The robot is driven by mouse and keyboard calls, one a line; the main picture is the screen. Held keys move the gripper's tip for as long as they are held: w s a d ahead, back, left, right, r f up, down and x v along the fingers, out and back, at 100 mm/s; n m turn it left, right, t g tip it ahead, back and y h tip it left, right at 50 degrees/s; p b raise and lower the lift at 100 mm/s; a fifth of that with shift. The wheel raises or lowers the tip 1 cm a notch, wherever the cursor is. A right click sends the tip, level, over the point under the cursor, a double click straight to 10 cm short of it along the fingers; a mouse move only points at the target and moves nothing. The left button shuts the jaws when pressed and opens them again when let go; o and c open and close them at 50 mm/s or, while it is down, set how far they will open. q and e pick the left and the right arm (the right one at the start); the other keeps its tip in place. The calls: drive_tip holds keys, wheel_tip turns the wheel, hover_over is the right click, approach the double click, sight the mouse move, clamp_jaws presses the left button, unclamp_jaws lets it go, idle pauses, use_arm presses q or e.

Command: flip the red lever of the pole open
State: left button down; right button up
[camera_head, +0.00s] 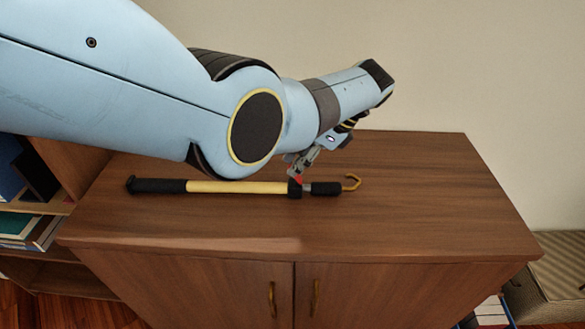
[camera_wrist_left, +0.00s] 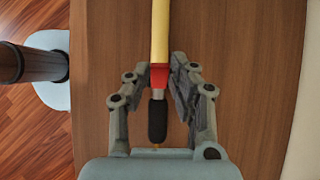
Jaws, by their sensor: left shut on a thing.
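The pole (camera_head: 235,187) lies on its side along the cabinet top, yellow in the middle with black grips and a yellow hook at its right end. It also shows in the left wrist view (camera_wrist_left: 160,30), running down between my fingers. Its red lever (camera_wrist_left: 159,76) sits at the collar near the hook-end grip, and a bit of red shows in the head view (camera_head: 298,180). My left gripper (camera_wrist_left: 160,78) is shut on the red lever, one finger on each side; in the head view it reaches down to the pole (camera_head: 299,172). My right gripper is not in view.
The wooden cabinet top (camera_head: 430,210) is clear around the pole, with its front edge below and a plain wall behind. A bookshelf with books (camera_head: 28,228) stands at the left. A woven box (camera_head: 560,268) is at the lower right.

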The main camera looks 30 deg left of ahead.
use_arm(q)
drive_tip(key=shift+w+d+y+b, duration=0.1)
drive_tip(key=shift+d+y+b, duration=0.1)
drive_tip(key=shift+y+b, duration=0.15)
idle(0.3)
drive_tip(key=c, duration=1.2)
unclamp_jaws()
drive_tip(key=shift+o, duration=0.2)
drive_tip(key=v, duration=1.2)
drive_tip(key=shift+w, duration=0.3)
drive_tip(key=shift+f, duration=0.1)
drive_tip(key=shift+d, duration=0.1)
